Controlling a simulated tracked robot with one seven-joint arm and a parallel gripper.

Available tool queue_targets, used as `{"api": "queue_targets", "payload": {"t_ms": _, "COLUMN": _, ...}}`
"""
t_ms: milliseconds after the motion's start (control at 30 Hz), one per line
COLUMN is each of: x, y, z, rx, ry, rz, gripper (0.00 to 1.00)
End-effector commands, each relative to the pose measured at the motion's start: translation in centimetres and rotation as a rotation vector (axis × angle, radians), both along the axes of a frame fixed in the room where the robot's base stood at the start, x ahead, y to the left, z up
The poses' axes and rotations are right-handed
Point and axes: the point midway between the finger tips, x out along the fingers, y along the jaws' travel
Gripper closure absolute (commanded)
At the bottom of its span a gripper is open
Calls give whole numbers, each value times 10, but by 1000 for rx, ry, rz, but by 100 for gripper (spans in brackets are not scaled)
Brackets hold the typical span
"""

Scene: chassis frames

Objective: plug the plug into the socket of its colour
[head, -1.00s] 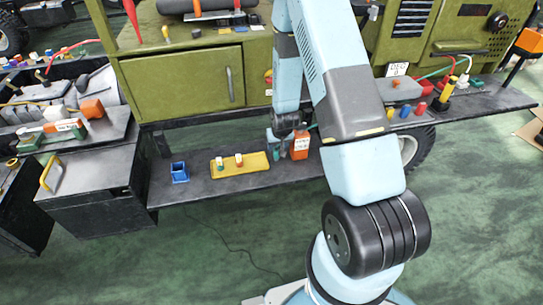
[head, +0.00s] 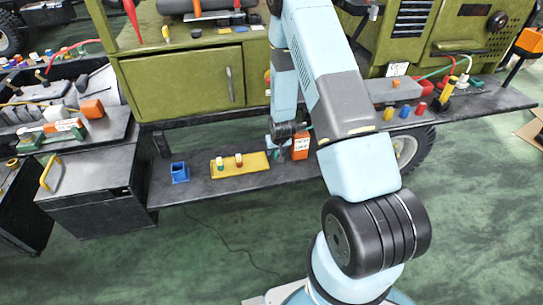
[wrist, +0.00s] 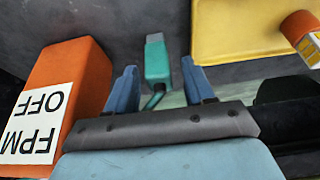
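A teal plug (wrist: 157,62) with a grey end shows in the wrist view, and a short teal cable bends away from it towards my gripper. My gripper (wrist: 159,72) is open, with its blue fingers on either side of the plug and a gap visible on both sides. Whether the plug rests on the shelf is hard to tell. In the head view my gripper (head: 278,149) is low over the dark shelf, small and partly blended with the plug. A yellow tray (head: 256,161) holds a green piece (head: 220,163) and an orange-red piece (head: 239,160), both with pale tops.
An orange box (head: 300,146) labelled "FPM OFF" stands close beside my gripper. A blue open holder (head: 180,173) stands left of the tray. A grey block (head: 393,91) and several coloured parts sit on the shelf's right. Bare shelf (head: 203,189) lies in front.

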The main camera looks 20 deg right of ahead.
Motion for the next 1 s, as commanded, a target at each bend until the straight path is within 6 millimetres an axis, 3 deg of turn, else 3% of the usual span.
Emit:
{"api": "queue_targets", "payload": {"t_ms": 67, "x": 0, "y": 0, "z": 0, "rx": 0, "ry": 0, "rz": 0, "gripper": 55}}
{"api": "queue_targets", "payload": {"t_ms": 533, "x": 0, "y": 0, "z": 0, "rx": 0, "ry": 0, "rz": 0, "gripper": 100}}
{"api": "queue_targets", "payload": {"t_ms": 833, "x": 0, "y": 0, "z": 2, "rx": 0, "ry": -1, "rz": 0, "gripper": 100}}
{"api": "queue_targets", "payload": {"t_ms": 1000, "x": 1, "y": 0, "z": 16, "rx": 0, "ry": -3, "rz": 0, "gripper": 100}}
